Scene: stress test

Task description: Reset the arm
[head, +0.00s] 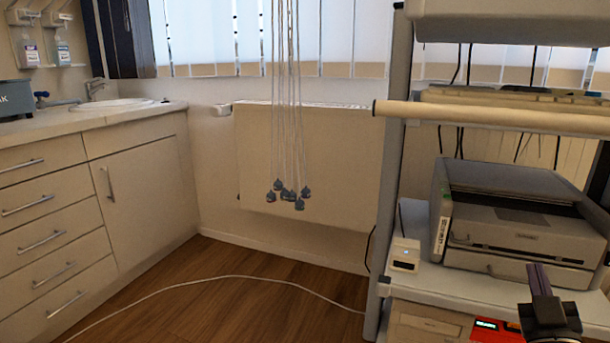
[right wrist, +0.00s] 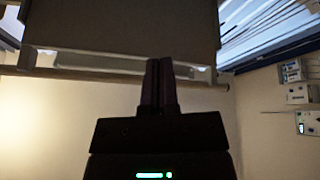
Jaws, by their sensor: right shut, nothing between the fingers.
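My right gripper (head: 539,280) shows at the lower right of the head view, in front of the shelf rack and below the printer. Its dark fingers point up and are together, with nothing between them. In the right wrist view the same gripper (right wrist: 160,65) stands upright in the middle, its two fingers side by side and empty. My left gripper is not in view.
A grey printer (head: 520,215) sits on the shelf rack (head: 390,180) at the right, close to my right gripper. A counter with drawers (head: 50,215) stands at the left. Hanging cords (head: 288,120) end before the radiator (head: 340,170). A white cable (head: 190,285) crosses the open wood floor (head: 230,310).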

